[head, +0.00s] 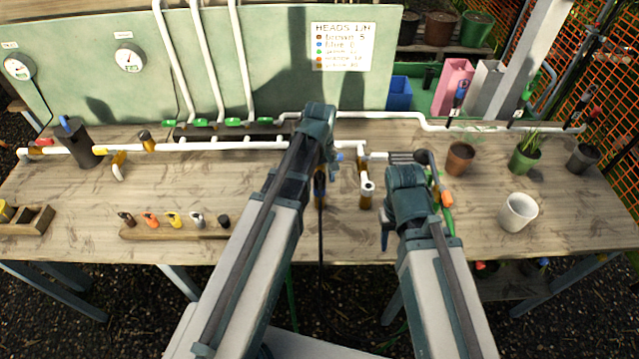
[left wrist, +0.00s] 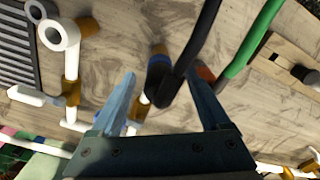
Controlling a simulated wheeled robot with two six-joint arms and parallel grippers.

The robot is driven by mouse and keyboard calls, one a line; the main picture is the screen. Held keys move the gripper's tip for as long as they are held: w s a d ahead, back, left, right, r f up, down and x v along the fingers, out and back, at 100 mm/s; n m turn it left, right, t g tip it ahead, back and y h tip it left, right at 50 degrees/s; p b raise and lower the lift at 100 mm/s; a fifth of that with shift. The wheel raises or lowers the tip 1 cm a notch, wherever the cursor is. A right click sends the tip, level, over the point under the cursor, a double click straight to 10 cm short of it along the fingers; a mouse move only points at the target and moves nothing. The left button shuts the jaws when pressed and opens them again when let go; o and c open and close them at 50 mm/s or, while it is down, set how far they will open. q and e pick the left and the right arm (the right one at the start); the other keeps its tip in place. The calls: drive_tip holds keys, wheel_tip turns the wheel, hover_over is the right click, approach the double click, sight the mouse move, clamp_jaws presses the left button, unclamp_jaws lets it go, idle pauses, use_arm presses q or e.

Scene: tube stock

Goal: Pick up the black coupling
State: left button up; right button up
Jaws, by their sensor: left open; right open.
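A black coupling-like piece with a dark blue band (left wrist: 159,72) sits at the end of a black hose in the left wrist view; I cannot tell for sure that it is the coupling. My left gripper (left wrist: 163,80) is open, with its blue fingers on either side of this piece, not closed on it. In the head view my left gripper (head: 328,158) is mostly hidden by its own arm, above the middle of the bench. My right gripper (head: 408,192) is open over the bench's right half, its fingers mostly hidden.
A wooden rack (head: 180,232) holds several small coloured heads, with a black one (head: 223,221) at its right end. White pipe (head: 230,146) runs along the bench. A white cup (head: 518,212) and plant pots (head: 460,158) stand at right. A green hose (left wrist: 250,40) lies beside the black one.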

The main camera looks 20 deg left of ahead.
use_arm(q)
drive_tip(key=shift+c, duration=0.3)
clamp_jaws()
drive_tip(key=shift+r, duration=0.1)
use_arm(e)
drive_tip(key=shift+r, duration=0.1)
